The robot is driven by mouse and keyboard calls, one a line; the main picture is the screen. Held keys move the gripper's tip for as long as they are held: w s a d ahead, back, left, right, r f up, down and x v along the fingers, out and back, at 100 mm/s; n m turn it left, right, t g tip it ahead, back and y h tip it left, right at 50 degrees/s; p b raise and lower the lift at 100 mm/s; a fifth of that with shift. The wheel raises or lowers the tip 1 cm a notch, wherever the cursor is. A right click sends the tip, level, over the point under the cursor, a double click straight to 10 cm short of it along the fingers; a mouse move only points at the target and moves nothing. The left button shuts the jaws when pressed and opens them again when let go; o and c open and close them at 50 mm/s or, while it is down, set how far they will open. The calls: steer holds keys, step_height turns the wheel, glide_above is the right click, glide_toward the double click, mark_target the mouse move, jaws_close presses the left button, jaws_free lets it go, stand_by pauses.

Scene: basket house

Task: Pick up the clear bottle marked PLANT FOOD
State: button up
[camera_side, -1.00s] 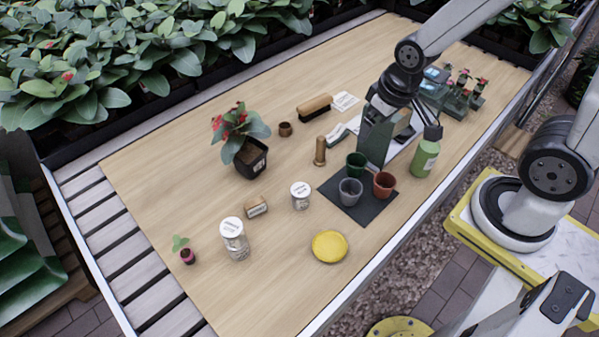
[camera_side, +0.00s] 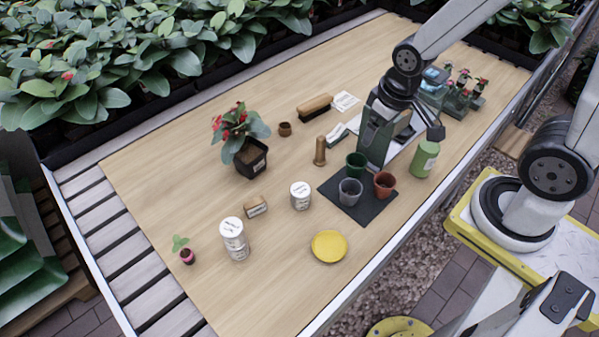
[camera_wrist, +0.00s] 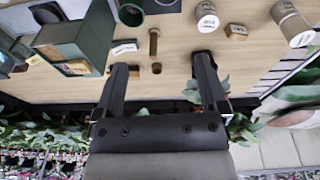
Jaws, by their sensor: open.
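I cannot read PLANT FOOD on any label, so I cannot tell which bottle is the clear one. A tall pale container with a white lid (camera_side: 234,241) stands at the front left; it also shows in the wrist view (camera_wrist: 291,22). A shorter white-lidded jar (camera_side: 300,196) stands nearer the middle and shows in the wrist view (camera_wrist: 206,17). A green bottle (camera_side: 423,161) stands right of the pots. My gripper (camera_wrist: 161,76) is open, with nothing between its fingers in the wrist view. In the side view its fingers are not clear, near the green box.
The green box (camera_side: 377,134) is beside my wrist. Three small pots, one grey (camera_side: 350,191), stand on a dark mat (camera_side: 365,212). A wooden peg (camera_side: 320,151), brush (camera_side: 315,107), potted plant (camera_side: 250,158) and yellow dish (camera_side: 329,246) stand around.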

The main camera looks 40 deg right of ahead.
steer(key=s+d+f+n+g+h, duration=0.2)
steer(key=s+d+f+n+g, duration=0.1)
steer(key=s+f+g, duration=0.1)
steer(key=n+t+h, duration=0.2)
steer(key=n+h, duration=1)
steer(key=n, duration=0.3)
glide_above(425, 151)
steer(key=a, duration=0.3)
step_height(425, 151, down, 8)
steer(key=shift+d, duration=0.15)
steer(key=shift+s+d, duration=0.1)
steer(key=shift+d, duration=0.05)
steer(key=shift+x, duration=1.15)
steer(key=shift+d+f, duration=0.1)
steer(key=shift+x, duration=2.5)
